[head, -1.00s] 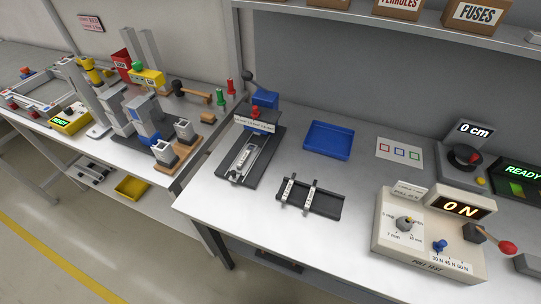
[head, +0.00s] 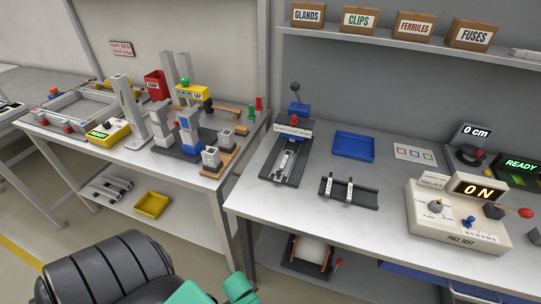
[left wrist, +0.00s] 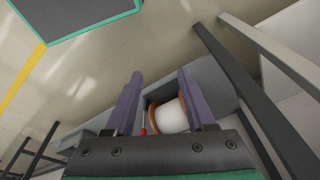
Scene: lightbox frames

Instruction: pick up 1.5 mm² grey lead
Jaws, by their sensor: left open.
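I cannot make out a grey lead in either view. In the left wrist view my left gripper (left wrist: 160,85) is open, its two purple fingers apart with nothing held between them. Beyond the fingers, at a distance, a white rounded object (left wrist: 172,117) sits in a dark frame with an orange-brown edge. It looks like the white roll (head: 312,252) on the shelf under the right bench in the head view. The head view shows black and green parts of my left arm at the bottom, with the fingertips out of frame. My right gripper is not in view.
The right bench holds a crimping press (head: 289,155), an empty blue tray (head: 354,146), a black rail (head: 349,192) and a pull tester (head: 455,220). Labelled boxes (head: 400,26) stand on the shelf above. A yellow bin (head: 152,205) sits under the left bench. Bench legs flank the gap.

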